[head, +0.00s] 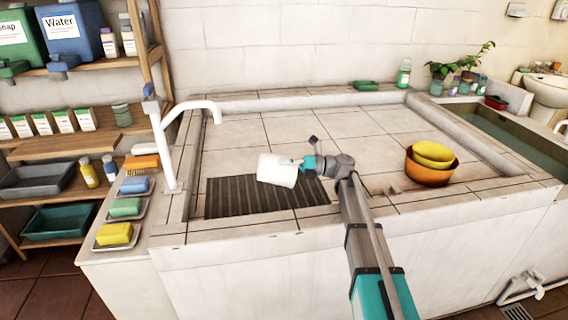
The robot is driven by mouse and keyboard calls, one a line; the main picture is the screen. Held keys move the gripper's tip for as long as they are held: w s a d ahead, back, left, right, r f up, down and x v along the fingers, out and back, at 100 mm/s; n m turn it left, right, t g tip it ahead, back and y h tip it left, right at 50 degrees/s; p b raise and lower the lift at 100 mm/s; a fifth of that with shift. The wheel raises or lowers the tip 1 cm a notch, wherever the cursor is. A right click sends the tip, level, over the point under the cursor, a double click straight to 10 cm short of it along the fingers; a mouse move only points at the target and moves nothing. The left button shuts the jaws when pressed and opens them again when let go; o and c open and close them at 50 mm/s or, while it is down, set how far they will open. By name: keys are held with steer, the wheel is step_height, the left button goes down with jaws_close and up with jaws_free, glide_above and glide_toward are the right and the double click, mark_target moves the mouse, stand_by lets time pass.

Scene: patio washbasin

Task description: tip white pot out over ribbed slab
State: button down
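The white pot (275,170) is near the middle of the head view, tilted onto its side above the dark ribbed slab (238,196). My gripper (303,163) is at the pot's right side, with its teal part against the pot. The fingers look closed on the pot, though the pot hides part of them. The ribbed slab lies flat on the tiled basin floor, and the pot and my arm cover some of its right part. The pot's opening and anything inside it cannot be made out.
An orange bowl (428,175) with a yellow bowl (434,153) in it stands to the right. A white tap (165,140) rises at the left rim. Sponges on trays (118,235) line the left ledge. The tiled floor behind the pot (300,127) is clear.

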steer(key=shift+r+p, duration=0.2)
steer(key=shift+p, duration=0.15)
steer(key=r+h+p, duration=0.1)
steer(key=p, duration=0.2)
steer(key=shift+h, duration=0.3)
steer(key=r+h+p, duration=0.1)
steer(key=h+p, duration=0.1)
steer(key=p, duration=0.2)
steer(key=h+p, duration=0.2)
steer(key=p, duration=0.3)
steer(key=shift+r+t, duration=0.4)
steer(key=shift+h+p, duration=0.4)
steer(key=shift+p, duration=0.1)
steer(key=shift+f, duration=0.15)
